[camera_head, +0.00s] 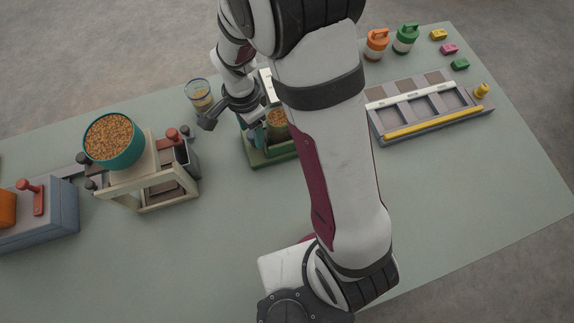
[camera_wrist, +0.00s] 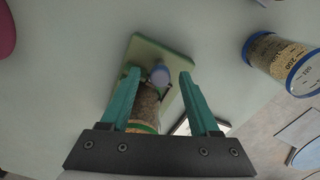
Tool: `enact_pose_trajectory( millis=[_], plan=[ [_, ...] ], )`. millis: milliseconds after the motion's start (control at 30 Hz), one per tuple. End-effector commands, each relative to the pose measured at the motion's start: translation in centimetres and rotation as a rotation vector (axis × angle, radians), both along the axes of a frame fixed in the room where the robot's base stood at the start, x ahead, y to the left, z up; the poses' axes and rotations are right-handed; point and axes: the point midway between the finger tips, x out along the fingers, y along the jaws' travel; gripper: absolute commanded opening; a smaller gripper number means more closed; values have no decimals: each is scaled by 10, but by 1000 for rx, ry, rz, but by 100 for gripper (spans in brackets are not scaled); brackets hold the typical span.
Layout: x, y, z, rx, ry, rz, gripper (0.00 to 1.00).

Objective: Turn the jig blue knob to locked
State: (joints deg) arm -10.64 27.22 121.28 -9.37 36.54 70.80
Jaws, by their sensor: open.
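The jig, a green base (camera_head: 268,158) with a pale upright, stands mid-table in the head view, partly hidden by my arm. In the wrist view its green plate (camera_wrist: 150,48) lies beyond the fingers. A pale blue round knob (camera_wrist: 160,75) on the jig shows between my fingertips; its turned position is hard to read. My gripper (camera_wrist: 159,72) is open, with a teal finger on each side of the knob. I cannot tell whether the fingers touch it. In the head view, my gripper (camera_head: 256,134) is low at the jig's left side. A grain-filled cylinder (camera_wrist: 146,100) stands in the jig.
A blue-rimmed jar (camera_head: 199,96) stands behind the jig; it also shows in the wrist view (camera_wrist: 280,62). A hopper frame with a teal grain bowl (camera_head: 113,142) stands left. A grey tray with a yellow bar (camera_head: 432,123) lies right. Clear table (camera_head: 200,250) lies in front.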

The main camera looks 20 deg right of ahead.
Motion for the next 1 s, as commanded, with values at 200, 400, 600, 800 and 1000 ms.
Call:
enact_pose_trajectory(
  millis=[200,400,600,800,1000],
  plan=[
    [0,0,0,0,0,-569,62],
    [2,0,40,4,-6,-754,62],
    [2,0,96,4,-6,-752,62],
    [1,0,152,3,-6,-750,62],
    [-47,-14,171,32,15,-429,62]
  ],
)
